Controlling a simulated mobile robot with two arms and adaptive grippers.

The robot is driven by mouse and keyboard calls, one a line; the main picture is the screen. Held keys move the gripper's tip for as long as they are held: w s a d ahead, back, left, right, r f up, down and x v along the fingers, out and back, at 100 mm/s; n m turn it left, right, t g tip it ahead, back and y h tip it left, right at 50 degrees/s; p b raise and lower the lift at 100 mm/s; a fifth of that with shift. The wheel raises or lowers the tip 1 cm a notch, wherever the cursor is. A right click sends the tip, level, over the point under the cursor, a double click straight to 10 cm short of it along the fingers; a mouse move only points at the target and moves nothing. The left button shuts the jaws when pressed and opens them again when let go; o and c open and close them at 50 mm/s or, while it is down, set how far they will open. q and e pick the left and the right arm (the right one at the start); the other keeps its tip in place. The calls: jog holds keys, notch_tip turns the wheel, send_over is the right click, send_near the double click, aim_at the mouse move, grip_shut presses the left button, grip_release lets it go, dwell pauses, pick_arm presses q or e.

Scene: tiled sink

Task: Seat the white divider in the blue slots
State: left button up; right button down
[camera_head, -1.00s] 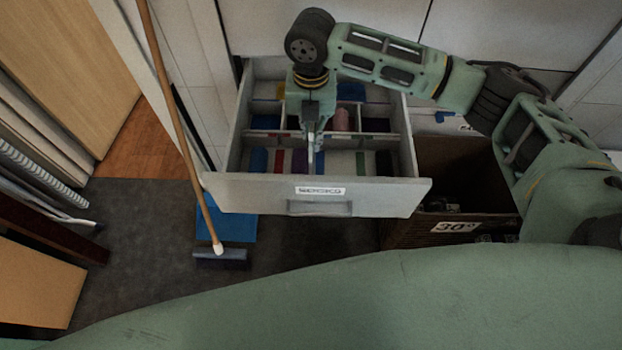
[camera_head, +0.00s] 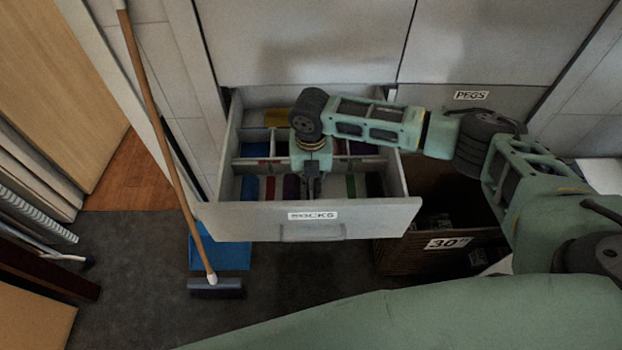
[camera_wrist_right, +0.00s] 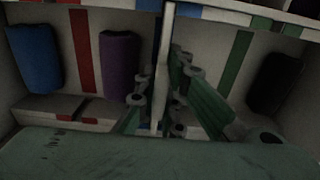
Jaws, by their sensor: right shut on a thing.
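My right gripper (camera_head: 311,184) reaches down into the front compartment of the open drawer. In the right wrist view my right gripper (camera_wrist_right: 162,85) is shut on the thin white divider (camera_wrist_right: 168,38), which stands upright on edge between the fingers. The far end of the divider is beside a blue mark (camera_wrist_right: 187,9) on the cross wall. I cannot tell whether it is inside the slot. In the head view my gripper mostly hides the divider. My left gripper is not in view.
The drawer (camera_head: 365,216) holds a blue roll (camera_wrist_right: 35,55), a purple roll (camera_wrist_right: 118,62) and a black roll (camera_wrist_right: 275,80). Red (camera_wrist_right: 82,50) and green (camera_wrist_right: 238,62) strips mark its floor. A broom (camera_head: 170,140) leans at left; a dark crate (camera_head: 400,249) stands at right.

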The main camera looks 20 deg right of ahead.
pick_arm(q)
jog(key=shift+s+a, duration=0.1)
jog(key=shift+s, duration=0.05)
pick_arm(e)
jog(key=c, duration=2.1)
grip_release()
jog(key=shift+f, duration=0.1)
jog(key=shift+o, duration=0.9)
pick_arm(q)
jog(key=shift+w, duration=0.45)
pick_arm(e)
jog(key=shift+o, duration=0.3)
notch_tip(320, 180, up, 12)
jog(key=shift+r, duration=0.15)
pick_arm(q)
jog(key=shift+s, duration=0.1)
